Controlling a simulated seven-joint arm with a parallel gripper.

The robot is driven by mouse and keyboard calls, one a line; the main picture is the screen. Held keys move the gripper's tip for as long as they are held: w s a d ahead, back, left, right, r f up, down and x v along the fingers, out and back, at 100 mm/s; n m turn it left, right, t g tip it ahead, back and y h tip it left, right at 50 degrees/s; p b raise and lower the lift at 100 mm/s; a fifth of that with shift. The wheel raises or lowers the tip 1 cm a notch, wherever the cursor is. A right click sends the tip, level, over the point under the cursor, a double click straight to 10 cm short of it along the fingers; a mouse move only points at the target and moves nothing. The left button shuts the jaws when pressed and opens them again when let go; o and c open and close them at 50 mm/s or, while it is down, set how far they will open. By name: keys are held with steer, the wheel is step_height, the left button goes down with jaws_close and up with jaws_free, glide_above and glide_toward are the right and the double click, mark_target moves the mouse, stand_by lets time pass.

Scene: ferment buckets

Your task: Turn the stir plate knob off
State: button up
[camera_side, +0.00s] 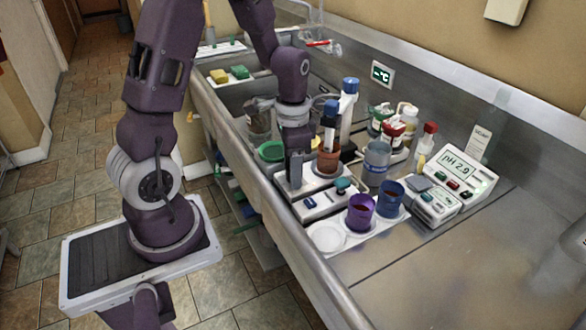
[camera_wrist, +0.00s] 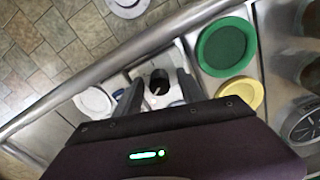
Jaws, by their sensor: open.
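In the wrist view a round black knob (camera_wrist: 159,84) with a small pale mark sits between the two fingers of my gripper (camera_wrist: 159,88). The fingers are apart, one on each side of the knob, with visible gaps. I cannot tell how far down around it they reach. In the side view my gripper (camera_side: 296,172) points down at the front of the white stir plate (camera_side: 314,181), near the sink's front edge. The knob is hidden there. A terracotta-coloured pot (camera_side: 328,161) stands just behind the gripper.
Purple (camera_side: 360,212) and blue (camera_side: 390,197) buckets, a grey canister (camera_side: 376,162) and a pH meter (camera_side: 453,178) are to the right. A green dish (camera_side: 271,151) is left. The right counter is clear.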

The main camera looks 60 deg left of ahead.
steer(key=shift+f, duration=0.1)
steer(key=shift+c, duration=0.2)
jaws_close()
steer(key=shift+n, duration=0.4)
steer(key=n, duration=0.4)
steer(key=shift+n, duration=0.4)
steer(key=n, duration=0.6)
steer(key=shift+n, duration=0.3)
steer(key=shift+o, duration=0.2)
jaws_free()
